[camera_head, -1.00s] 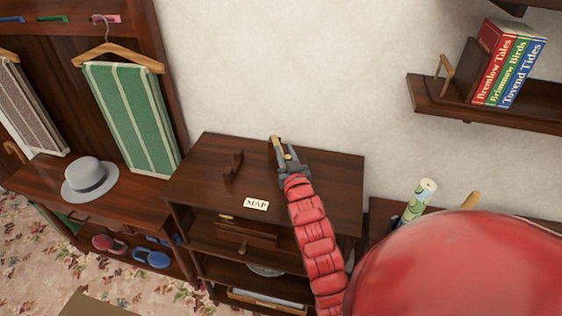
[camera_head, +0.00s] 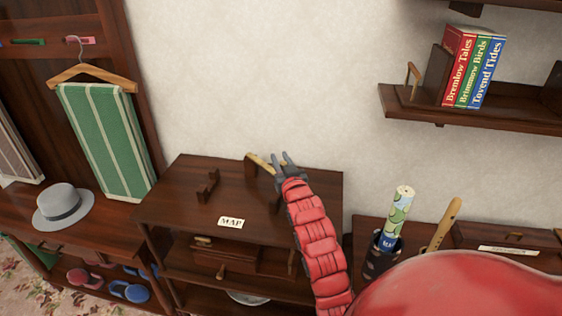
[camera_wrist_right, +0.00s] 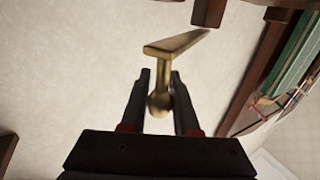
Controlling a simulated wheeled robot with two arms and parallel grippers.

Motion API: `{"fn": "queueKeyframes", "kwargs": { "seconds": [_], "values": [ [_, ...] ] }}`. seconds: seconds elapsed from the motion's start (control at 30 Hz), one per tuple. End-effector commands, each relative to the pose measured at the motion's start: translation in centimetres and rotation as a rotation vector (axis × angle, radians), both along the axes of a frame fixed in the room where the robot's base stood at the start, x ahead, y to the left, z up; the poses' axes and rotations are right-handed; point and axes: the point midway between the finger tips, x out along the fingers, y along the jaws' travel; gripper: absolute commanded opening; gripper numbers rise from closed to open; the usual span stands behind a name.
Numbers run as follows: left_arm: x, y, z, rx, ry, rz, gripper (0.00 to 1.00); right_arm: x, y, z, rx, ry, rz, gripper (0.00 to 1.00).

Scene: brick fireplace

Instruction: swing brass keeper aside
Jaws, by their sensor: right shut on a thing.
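The brass keeper (camera_head: 262,163) is a flat bar above the back of the dark wooden cabinet top (camera_head: 180,210). It slants up to the left from my right gripper (camera_head: 283,160). In the right wrist view, the brass keeper (camera_wrist_right: 176,44) has a round knob (camera_wrist_right: 160,103) at its near end. My right gripper (camera_wrist_right: 161,80) is shut on this knob, one finger on each side. A dark wooden upright (camera_head: 250,171) stands beside the keeper, and part of it is hidden. My left gripper is not in view.
A wooden holder (camera_head: 207,186) and a MAP label (camera_head: 231,222) are on the cabinet top. A rolled map (camera_head: 398,218) stands in a dark holder at right. A book shelf (camera_head: 490,116) juts from the wall. A grey hat (camera_head: 63,205) lies at left.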

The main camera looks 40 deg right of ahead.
Motion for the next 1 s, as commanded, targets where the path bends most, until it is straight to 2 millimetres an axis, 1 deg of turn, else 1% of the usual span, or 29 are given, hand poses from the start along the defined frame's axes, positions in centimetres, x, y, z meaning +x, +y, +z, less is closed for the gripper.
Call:
{"fn": "queueKeyframes", "kwargs": {
  "seconds": [0.03, 0.87, 0.9, 0.97, 1.0],
  "values": [
    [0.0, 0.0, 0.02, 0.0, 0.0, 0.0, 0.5, 0.11, 0.19, 0.26, 0.0, -0.005, 0.005, 0.0],
    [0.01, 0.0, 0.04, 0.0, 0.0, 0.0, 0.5, 0.16, 0.31, 0.4, 0.0, -0.009, 0.007, 0.0],
    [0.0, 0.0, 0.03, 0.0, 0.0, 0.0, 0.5, 0.15, 0.3, 0.4, 0.0, -0.009, 0.007, 0.35],
    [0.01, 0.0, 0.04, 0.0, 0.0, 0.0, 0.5, 0.13, 0.27, 0.35, 0.0, -0.008, 0.006, 0.45],
    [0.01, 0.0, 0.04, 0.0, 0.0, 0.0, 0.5, 0.12, 0.25, 0.32, -0.001, -0.007, 0.006, 0.53]
  ]
}}
